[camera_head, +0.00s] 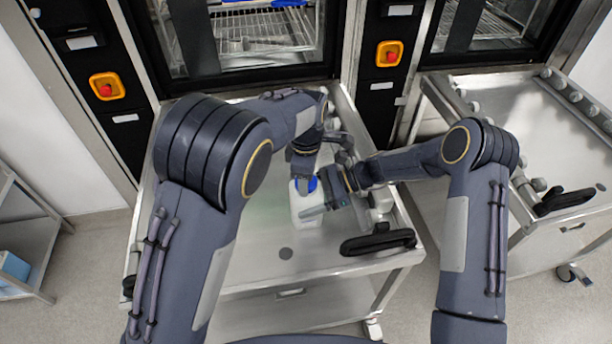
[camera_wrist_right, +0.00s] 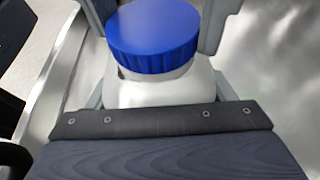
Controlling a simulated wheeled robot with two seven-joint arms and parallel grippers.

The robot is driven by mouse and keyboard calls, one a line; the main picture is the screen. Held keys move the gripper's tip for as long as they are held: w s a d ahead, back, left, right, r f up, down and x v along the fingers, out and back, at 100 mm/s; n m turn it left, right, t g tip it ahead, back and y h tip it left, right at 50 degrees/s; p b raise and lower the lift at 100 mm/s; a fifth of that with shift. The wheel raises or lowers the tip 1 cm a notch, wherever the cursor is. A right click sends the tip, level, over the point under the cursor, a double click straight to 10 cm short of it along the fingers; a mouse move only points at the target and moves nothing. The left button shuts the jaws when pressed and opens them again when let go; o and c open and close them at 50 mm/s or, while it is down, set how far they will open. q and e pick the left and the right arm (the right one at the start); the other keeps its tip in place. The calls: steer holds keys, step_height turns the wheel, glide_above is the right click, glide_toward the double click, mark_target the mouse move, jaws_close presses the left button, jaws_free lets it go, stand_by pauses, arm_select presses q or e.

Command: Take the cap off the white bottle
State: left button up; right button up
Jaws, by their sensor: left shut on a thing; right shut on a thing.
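The white bottle (camera_head: 306,210) stands upright on the metal cart top, with a blue cap on its neck. In the right wrist view, the white bottle (camera_wrist_right: 160,92) sits between my right gripper's fingers, and the blue cap (camera_wrist_right: 153,36) is above its shoulder. My left gripper (camera_head: 303,178) comes down from above and is shut at the cap, which it partly hides in the head view. My right gripper (camera_head: 318,203) is shut on the bottle's body from the right side. Whether the cap has turned cannot be seen.
The metal cart (camera_head: 258,262) has a bare top around and in front of the bottle. A black handle (camera_head: 378,242) lies at its right front. A second cart (camera_head: 535,135) stands to the right. Washer cabinets with glass doors (camera_head: 265,40) stand behind the carts.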

arm_select(q)
steer(key=shift+r, duration=0.2)
steer(key=shift+r, duration=0.95)
steer(key=shift+r, duration=2)
arm_select(e)
steer(key=o, duration=1.9)
steer(key=shift+o, duration=0.2)
